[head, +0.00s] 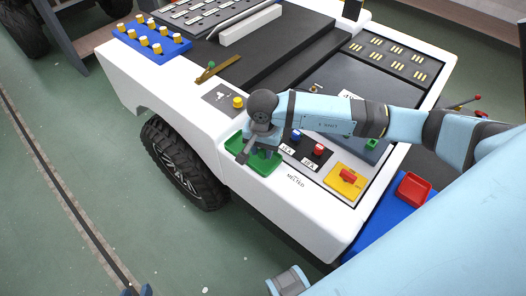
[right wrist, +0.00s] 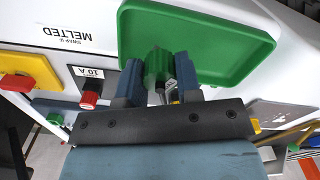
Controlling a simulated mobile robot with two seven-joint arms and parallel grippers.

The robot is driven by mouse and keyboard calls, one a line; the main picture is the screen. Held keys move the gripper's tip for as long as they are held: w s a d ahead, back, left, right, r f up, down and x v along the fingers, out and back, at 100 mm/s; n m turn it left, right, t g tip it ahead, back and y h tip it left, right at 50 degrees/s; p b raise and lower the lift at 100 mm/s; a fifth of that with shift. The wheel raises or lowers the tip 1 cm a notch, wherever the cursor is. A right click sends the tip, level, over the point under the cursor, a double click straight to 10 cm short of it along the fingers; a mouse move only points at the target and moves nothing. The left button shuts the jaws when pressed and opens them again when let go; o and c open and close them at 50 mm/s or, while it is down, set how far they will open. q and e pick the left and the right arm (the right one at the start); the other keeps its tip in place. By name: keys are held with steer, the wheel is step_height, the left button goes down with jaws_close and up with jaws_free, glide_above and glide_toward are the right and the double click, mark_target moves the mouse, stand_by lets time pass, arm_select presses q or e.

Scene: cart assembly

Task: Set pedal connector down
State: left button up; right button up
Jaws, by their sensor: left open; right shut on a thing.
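The pedal connector appears to be the green block (right wrist: 157,65) between the fingers of my right gripper (right wrist: 158,82) in the right wrist view. My right gripper is shut on it at the green tray (right wrist: 200,30). I cannot tell whether the block touches the tray floor. In the head view my right gripper (head: 254,152) points down over the green tray (head: 264,168) on the cart's white side ledge, and largely hides the connector. My left gripper (head: 138,291) is open, with only its tips showing at the bottom edge.
Next to the tray are a blue fuse (head: 296,134), a red fuse (head: 319,149) and a yellow plate (head: 344,182) with a red switch. A yellow knob (head: 238,102) stands on the other side. A red tray (head: 413,189) sits at the right.

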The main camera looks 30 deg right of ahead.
steer(key=shift+f, duration=0.85)
steer(key=shift+f, duration=0.1)
steer(key=o, duration=0.6)
steer(key=shift+f, duration=0.1)
steer(key=shift+c, duration=0.2)
steer(key=o, duration=0.5)
steer(key=shift+c, duration=0.2)
